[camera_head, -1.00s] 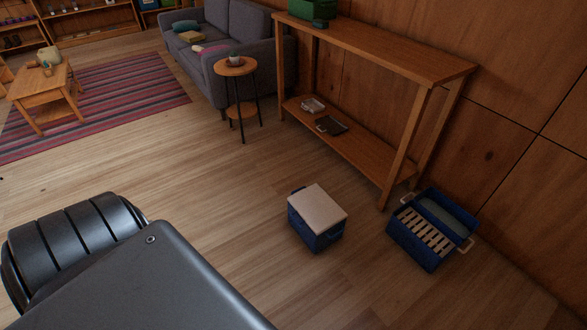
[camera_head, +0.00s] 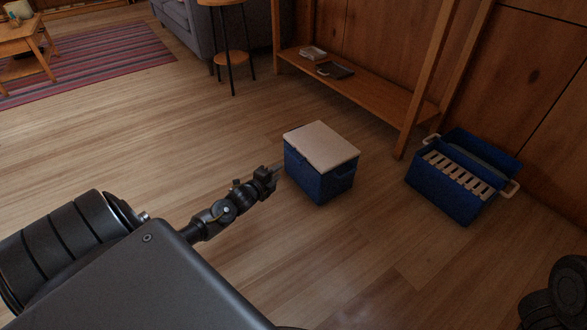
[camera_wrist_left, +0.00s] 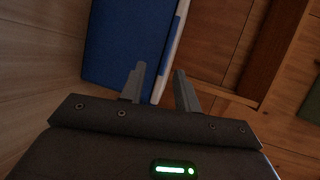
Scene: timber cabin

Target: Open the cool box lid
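The cool box (camera_head: 318,180) stands on the floor in the middle of the head view, a blue body with a pale, flat lid (camera_head: 322,145) that lies shut. My left gripper (camera_head: 279,168) is at the box's left side, just below the lid's edge. In the left wrist view the two fingers of the gripper (camera_wrist_left: 160,72) are apart. The blue side of the box (camera_wrist_left: 125,45) and the pale lid edge (camera_wrist_left: 172,58) show just beyond them. I cannot tell whether a finger touches the lid. My right gripper does not show clearly; only a dark arm part is at the bottom right.
An open blue box (camera_head: 440,190) with pale slats and handles stands to the right. A wooden shelf table (camera_head: 375,90) is behind, with a round side table (camera_head: 232,58) further left. The floor in front of the cool box is clear.

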